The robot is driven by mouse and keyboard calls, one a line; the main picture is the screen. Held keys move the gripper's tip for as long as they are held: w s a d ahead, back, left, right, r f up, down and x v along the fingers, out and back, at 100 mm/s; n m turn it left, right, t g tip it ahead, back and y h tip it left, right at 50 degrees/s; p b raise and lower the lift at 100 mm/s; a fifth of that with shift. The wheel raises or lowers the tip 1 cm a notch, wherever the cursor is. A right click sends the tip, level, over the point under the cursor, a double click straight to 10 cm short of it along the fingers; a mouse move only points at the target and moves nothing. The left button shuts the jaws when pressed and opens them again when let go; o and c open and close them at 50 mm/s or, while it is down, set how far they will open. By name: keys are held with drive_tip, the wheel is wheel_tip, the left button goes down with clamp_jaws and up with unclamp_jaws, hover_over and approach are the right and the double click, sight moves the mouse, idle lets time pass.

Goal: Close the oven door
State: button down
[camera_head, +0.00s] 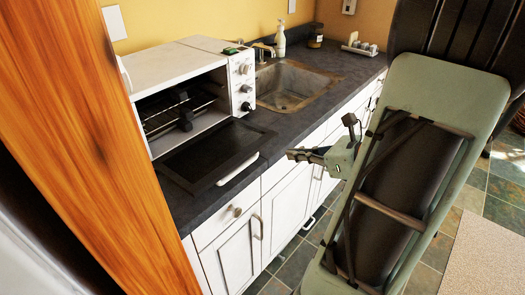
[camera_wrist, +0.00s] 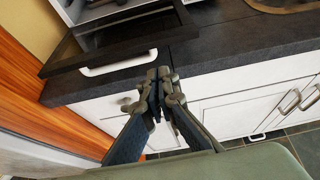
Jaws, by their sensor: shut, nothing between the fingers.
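The white toaster oven (camera_head: 175,65) stands on the dark counter at the left. Its oven door (camera_head: 215,150) is open, folded down and lying nearly flat over the counter. The door's white handle (camera_head: 238,169) is at its front edge. In the wrist view the door (camera_wrist: 110,35) and handle (camera_wrist: 118,63) are at upper left. My gripper (camera_head: 296,154) is shut and empty, to the right of the handle and apart from it in the head view. In the wrist view the fingertips (camera_wrist: 158,82) appear close to the handle's right end, over the counter's front edge.
A dark object (camera_head: 183,117) is by the rack inside the oven. A sink (camera_head: 288,85) with a soap bottle (camera_head: 281,40) and a jar (camera_head: 315,37) behind lies right of the oven. White cabinets (camera_head: 290,195) are below. A wooden panel (camera_head: 80,130) stands at left.

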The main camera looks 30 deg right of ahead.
drive_tip(key=x, duration=0.9)
drive_tip(key=shift+w+b, duration=0.4)
drive_tip(key=shift+b, duration=0.05)
drive_tip(key=shift+r, duration=0.1)
